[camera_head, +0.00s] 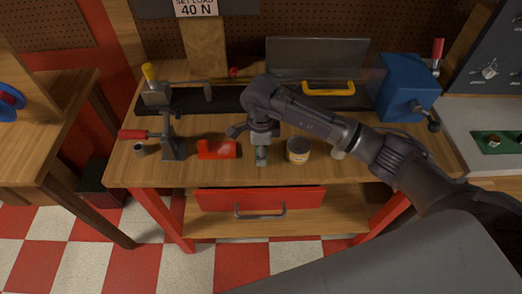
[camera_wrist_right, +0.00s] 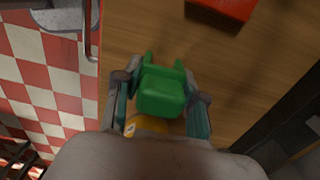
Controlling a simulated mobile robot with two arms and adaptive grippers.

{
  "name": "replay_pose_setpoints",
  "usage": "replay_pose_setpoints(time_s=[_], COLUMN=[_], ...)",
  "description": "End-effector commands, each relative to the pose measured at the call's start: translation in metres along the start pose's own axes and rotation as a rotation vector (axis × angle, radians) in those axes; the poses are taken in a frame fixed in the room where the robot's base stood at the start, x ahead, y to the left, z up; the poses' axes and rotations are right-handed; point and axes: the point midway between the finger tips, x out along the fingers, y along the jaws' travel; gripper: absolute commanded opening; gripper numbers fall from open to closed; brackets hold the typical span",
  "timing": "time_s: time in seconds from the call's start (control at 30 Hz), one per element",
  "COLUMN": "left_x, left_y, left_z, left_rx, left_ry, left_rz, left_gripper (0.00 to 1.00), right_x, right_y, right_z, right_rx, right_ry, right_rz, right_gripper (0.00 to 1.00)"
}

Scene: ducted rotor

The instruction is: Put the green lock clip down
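The green lock clip (camera_wrist_right: 160,92) is between the two fingers of my right gripper (camera_wrist_right: 160,95) in the right wrist view. Both fingers touch its sides, and its two prongs point away from the palm. In the head view my right gripper (camera_head: 261,156) points down over the front part of the wooden workbench (camera_head: 340,172). The clip is mostly hidden there by the fingers. I cannot tell whether the clip touches the bench top. My left gripper does not show.
A red block (camera_head: 217,149) lies left of my right gripper; a tin (camera_head: 298,150) stands close on its right. A red-handled clamp (camera_head: 172,148) is farther left. A blue machine (camera_head: 404,88) stands at the back right. The bench's front edge is near the gripper.

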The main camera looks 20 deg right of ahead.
Motion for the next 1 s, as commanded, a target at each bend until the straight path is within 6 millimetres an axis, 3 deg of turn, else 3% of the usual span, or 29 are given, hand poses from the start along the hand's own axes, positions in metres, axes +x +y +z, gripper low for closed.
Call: replay_pose_setpoints(time_s=[0.03, 0.17, 0.57, 1.0], left_x=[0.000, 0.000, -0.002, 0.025], left_y=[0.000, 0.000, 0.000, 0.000], left_z=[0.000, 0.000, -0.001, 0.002], left_rx=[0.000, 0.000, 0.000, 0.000], left_ry=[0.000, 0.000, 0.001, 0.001], left_rz=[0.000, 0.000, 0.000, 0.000], left_gripper=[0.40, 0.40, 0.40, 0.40], right_x=[0.000, 0.000, -0.007, -0.092], right_y=[0.000, 0.000, -0.001, -0.001], right_z=[0.000, 0.000, 0.000, 0.000], right_rx=[0.000, 0.000, 0.000, 0.000], right_ry=[0.000, 0.000, -0.001, -0.002], right_rz=[0.000, 0.000, -0.002, -0.005], right_gripper=[0.47, 0.66, 0.66, 0.66])
